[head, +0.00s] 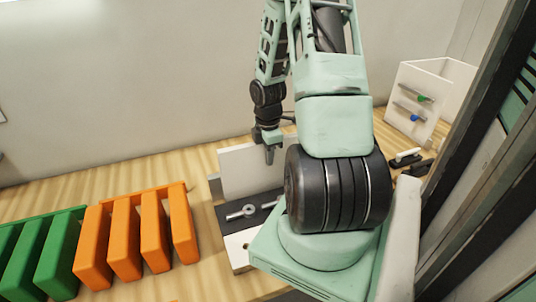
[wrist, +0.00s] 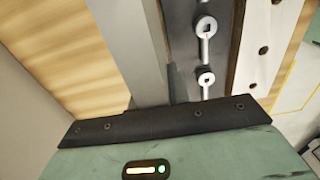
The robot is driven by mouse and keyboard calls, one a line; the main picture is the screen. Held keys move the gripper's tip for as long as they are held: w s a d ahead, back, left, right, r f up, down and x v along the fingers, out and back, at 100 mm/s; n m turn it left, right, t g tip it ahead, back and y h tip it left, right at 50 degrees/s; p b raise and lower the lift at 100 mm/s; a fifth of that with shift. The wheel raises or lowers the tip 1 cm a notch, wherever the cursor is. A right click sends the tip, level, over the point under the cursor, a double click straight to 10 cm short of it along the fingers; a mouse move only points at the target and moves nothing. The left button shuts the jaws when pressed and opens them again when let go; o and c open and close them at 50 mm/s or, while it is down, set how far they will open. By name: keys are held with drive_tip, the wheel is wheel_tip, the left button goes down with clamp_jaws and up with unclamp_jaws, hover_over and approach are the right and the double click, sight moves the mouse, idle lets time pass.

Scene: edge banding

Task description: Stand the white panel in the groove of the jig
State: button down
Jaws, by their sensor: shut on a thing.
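The white panel (head: 238,172) stands upright on its edge along the back of the dark jig (head: 235,215) in the head view. My gripper (head: 269,148) is at the panel's top edge, near its right part, and is shut on it. In the wrist view the panel (wrist: 118,45) runs as a pale strip beside the jig's dark bar (wrist: 183,40). The panel's lower edge and the groove are hidden, so I cannot tell whether the panel is seated. My arm covers the jig's right end in the head view.
Two clamp bolts (wrist: 206,50) stand on the jig. Orange racks (head: 125,235) and green racks (head: 45,255) stand at the left on the wooden bench (head: 140,175). A white box (head: 412,95) with small handles stands at the back right, near dark tools (head: 405,158).

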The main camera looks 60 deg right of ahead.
drive_tip(key=c, duration=1.2)
unclamp_jaws()
drive_tip(key=shift+c, duration=0.2)
wheel_tip(320, 180, up, 7)
drive_tip(key=p, duration=0.7)
drive_tip(key=shift+r+p, duration=0.1)
drive_tip(key=shift+p, duration=0.2)
